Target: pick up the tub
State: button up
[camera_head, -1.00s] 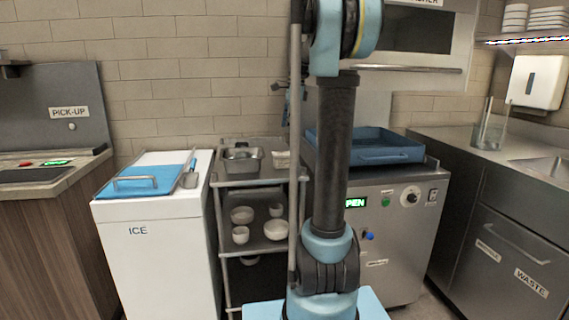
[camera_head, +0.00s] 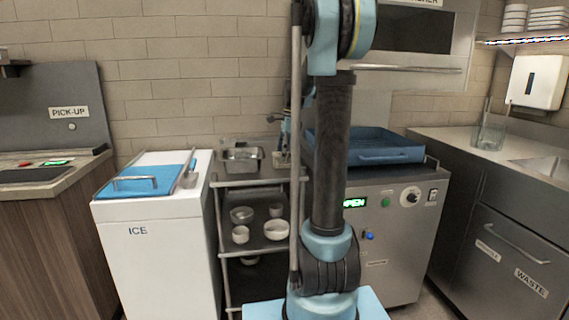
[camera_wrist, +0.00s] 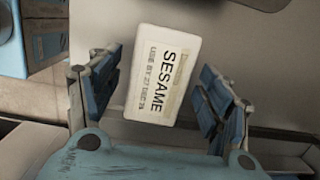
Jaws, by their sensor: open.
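The tub is a pale box with a label reading SESAME. In the wrist view the tub (camera_wrist: 162,75) lies between the two blue fingers of my gripper (camera_wrist: 158,85), with a visible gap on each side. My gripper is open. In the head view the tub (camera_head: 281,160) stands on the top shelf of the metal rack, partly hidden by my gripper (camera_head: 286,146), which is directly over it.
A metal pan (camera_head: 242,160) stands left of the tub on the rack (camera_head: 262,182). Bowls (camera_head: 277,230) sit on the shelf below. A white ice chest (camera_head: 160,240) is at left, and a blue tray (camera_head: 375,147) tops the machine at right.

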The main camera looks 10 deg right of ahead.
jog(key=shift+f, duration=0.2)
jog(key=c, duration=1.4)
jog(key=shift+o, duration=0.2)
